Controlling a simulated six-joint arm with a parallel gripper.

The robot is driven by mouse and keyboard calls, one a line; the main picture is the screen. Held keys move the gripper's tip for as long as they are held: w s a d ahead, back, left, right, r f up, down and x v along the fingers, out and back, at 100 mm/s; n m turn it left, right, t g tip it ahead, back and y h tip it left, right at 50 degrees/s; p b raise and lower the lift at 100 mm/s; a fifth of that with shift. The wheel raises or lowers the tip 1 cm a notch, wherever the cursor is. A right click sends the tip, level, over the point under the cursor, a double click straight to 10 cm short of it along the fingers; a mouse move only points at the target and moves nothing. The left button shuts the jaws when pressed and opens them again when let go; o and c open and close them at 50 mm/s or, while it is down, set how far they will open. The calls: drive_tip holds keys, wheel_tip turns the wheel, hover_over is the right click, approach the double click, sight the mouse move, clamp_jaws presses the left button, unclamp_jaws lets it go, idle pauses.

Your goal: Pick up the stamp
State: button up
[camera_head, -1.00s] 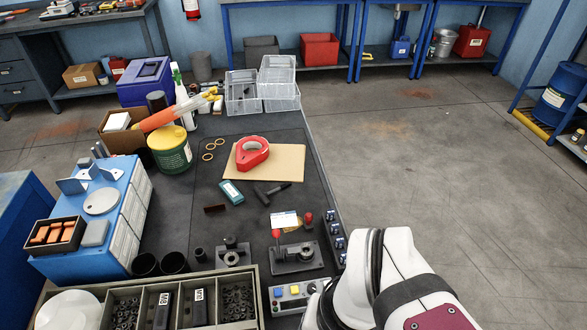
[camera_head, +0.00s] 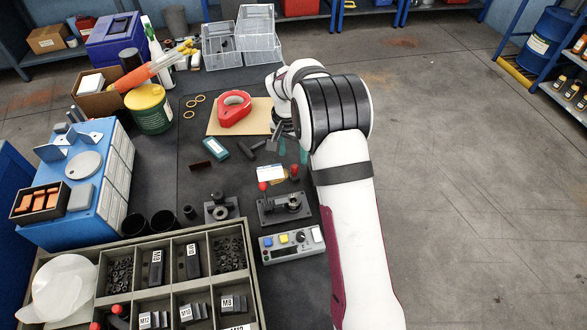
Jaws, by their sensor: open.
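A small upright piece with a red rounded knob (camera_head: 295,170) stands on the dark bench mat, just right of a white card; it looks like the stamp, though it is small and I cannot make out its base well. My gripper (camera_head: 292,152) is over the bench a little beyond it, pointing down, with greenish fingertips apart and nothing seen between them. My own wrist hides part of the gripper. The gap between fingertips and knob is hard to judge.
A clamp fixture with a red ball lever (camera_head: 285,207) and a button box (camera_head: 291,244) stand nearer. A black hammer-like tool (camera_head: 264,146) lies left of the gripper. A parts tray (camera_head: 248,282) fills the front.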

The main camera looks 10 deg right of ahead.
sight(294, 166)
drive_tip(key=f, duration=0.6)
drive_tip(key=shift+w+d, duration=0.15)
drive_tip(key=shift+d, duration=0.1)
clamp_jaws()
